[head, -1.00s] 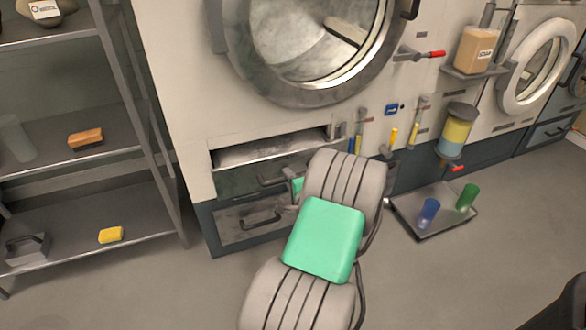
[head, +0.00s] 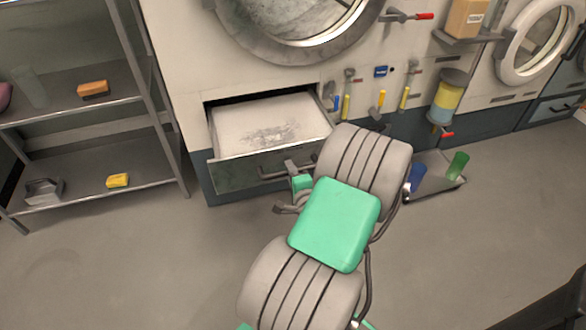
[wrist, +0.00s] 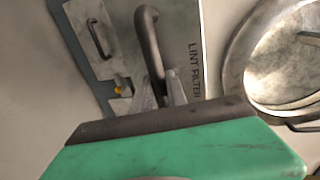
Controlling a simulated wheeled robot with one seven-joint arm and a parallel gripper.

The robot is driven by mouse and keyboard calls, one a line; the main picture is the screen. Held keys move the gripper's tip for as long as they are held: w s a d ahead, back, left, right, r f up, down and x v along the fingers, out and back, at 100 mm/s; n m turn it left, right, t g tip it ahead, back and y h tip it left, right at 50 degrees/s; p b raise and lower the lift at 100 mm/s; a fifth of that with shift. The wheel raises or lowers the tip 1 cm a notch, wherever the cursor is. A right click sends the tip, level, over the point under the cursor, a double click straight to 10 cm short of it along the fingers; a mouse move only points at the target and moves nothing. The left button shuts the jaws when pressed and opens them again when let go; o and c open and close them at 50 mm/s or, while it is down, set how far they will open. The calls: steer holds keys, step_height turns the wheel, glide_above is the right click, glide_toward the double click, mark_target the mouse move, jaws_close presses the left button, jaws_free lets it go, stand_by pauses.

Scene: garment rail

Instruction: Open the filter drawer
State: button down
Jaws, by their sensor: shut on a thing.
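The filter drawer (head: 232,176) is pulled out of the machine's lower front, under the big round door. A pale lint screen with grey fluff (head: 265,122) shows inside it. In the wrist view its front (wrist: 185,32) reads "LINT FILTER" and carries a dark bar handle (wrist: 148,32). My gripper (wrist: 160,95) is shut on the handle, with its fingers at one end of the bar. In the head view my gripper (head: 290,170) is at the right part of the drawer front, partly hidden by my arm.
A metal shelf rack (head: 150,90) with a yellow sponge (head: 118,181) stands to the left. A tray (head: 440,190) with blue and green cups lies on the floor to the right. Floor in front of the drawer is clear apart from my arm.

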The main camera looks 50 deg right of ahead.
steer(key=c, duration=1.3)
jaws_free()
steer(key=shift+c, duration=0.2)
steer(key=p+v, duration=0.1)
steer(key=v, duration=0.6)
steer(key=shift+s, duration=0.3)
steer(key=shift+a, duration=0.15)
